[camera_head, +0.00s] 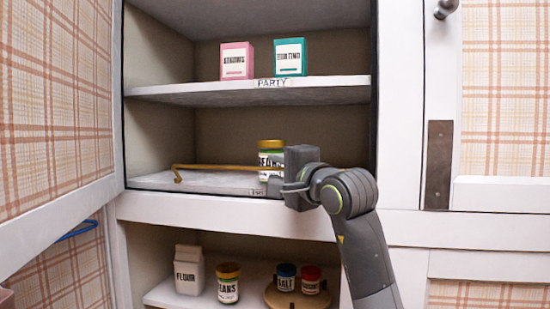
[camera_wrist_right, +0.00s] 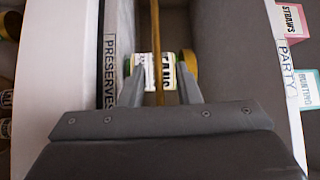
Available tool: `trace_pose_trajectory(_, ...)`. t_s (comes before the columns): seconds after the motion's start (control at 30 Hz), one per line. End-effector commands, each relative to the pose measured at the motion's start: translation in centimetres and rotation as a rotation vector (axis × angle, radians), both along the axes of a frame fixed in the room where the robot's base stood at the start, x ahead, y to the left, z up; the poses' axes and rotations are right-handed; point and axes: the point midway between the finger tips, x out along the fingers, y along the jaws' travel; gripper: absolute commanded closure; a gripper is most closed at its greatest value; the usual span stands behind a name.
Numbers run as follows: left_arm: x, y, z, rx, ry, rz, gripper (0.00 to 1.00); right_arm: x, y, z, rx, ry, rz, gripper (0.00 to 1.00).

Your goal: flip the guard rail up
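The guard rail (camera_head: 225,167) is a thin brass bar along the front of the middle shelf, with a bent left end near the shelf surface. Its right part passes in front of a jar with a gold lid (camera_head: 271,144) and is hidden by my right gripper (camera_head: 277,187). In the right wrist view the rail (camera_wrist_right: 156,45) runs between the two fingers of my right gripper (camera_wrist_right: 161,82). The fingers stand apart with a gap on both sides of the bar. The jar (camera_wrist_right: 165,72) is just behind it. My left gripper is not in view.
The middle shelf (camera_head: 150,181) is otherwise empty left of the jar. The upper shelf (camera_head: 190,94), labelled PARTY, holds a pink box (camera_head: 237,61) and a teal box (camera_head: 289,57). Below stand a flour carton (camera_head: 189,270) and several jars. An open door (camera_head: 60,215) is at left.

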Motion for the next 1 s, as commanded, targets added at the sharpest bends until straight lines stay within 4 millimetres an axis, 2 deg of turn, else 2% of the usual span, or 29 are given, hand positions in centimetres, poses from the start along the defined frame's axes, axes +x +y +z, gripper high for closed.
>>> trace_pose_trajectory(0.13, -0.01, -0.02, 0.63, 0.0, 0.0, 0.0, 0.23, 0.93, 0.49, 0.1, 0.0, 0.001, 0.0, 0.7)
trace_pose_trajectory(0.47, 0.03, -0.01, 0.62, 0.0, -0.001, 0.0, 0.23, 1.14, 0.6, 0.0, 0.0, -0.001, 0.0, 0.7)
trace_pose_trajectory(0.7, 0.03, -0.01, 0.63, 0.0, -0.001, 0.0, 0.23, 1.12, 0.59, 0.02, 0.0, -0.001, 0.0, 1.0)
trace_pose_trajectory(1.0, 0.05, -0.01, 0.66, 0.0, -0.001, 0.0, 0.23, 1.41, 0.46, 0.48, 0.02, 0.062, 0.001, 1.0)
